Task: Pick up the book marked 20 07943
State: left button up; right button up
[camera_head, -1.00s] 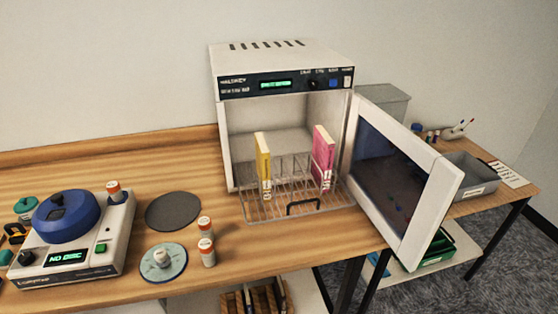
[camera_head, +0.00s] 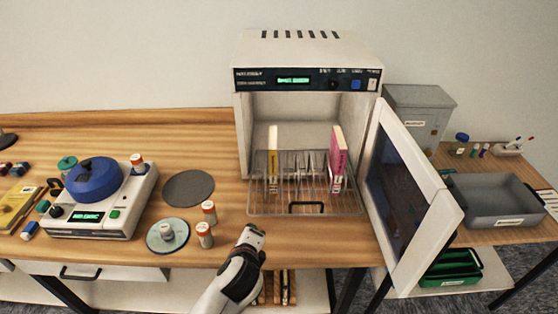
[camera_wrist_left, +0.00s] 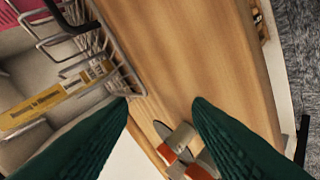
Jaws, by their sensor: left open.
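A yellow book (camera_head: 273,158) and a pink book (camera_head: 337,158) stand upright in a wire rack (camera_head: 304,185) at the open front of a white cabinet. Their spine labels are too small to read, so I cannot tell which is 20 07943. The yellow book also shows in the left wrist view (camera_wrist_left: 45,105), in the rack at left. My left gripper (camera_head: 252,236) is in front of the rack, below and left of it in the head view, near the table's front edge. Its two dark green fingers (camera_wrist_left: 160,103) are apart with nothing held. My right gripper is out of view.
The cabinet door (camera_head: 415,180) stands open at right. Two orange-capped vials (camera_head: 206,236) stand left of my left gripper. A blue-topped device (camera_head: 95,205) and another yellow book (camera_head: 15,207) lie further left. A grey tray (camera_head: 495,205) is at far right.

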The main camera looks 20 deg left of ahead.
pick_arm(q)
jog(key=w+d+r+m+t, duration=0.1)
jog(key=w+r+m+t, duration=0.25)
jog(key=w+m, duration=0.2)
jog(key=m+t, duration=0.2)
jog(key=m, duration=0.5)
send_near(272, 167)
jog(key=w, duration=0.2)
jog(key=shift+g+y, duration=0.25)
jog(key=shift+y, duration=0.15)
jog(key=p+x, duration=0.1)
jog(key=x, duration=0.4)
jog(key=shift+w, duration=0.35)
jog(key=shift+x, duration=0.85)
jog(key=x, duration=0.4)
jog(key=shift+f+p, duration=0.25)
jog(key=shift+p, duration=0.05)
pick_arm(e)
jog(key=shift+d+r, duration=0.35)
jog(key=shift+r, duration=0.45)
pick_arm(q)
grip_shut()
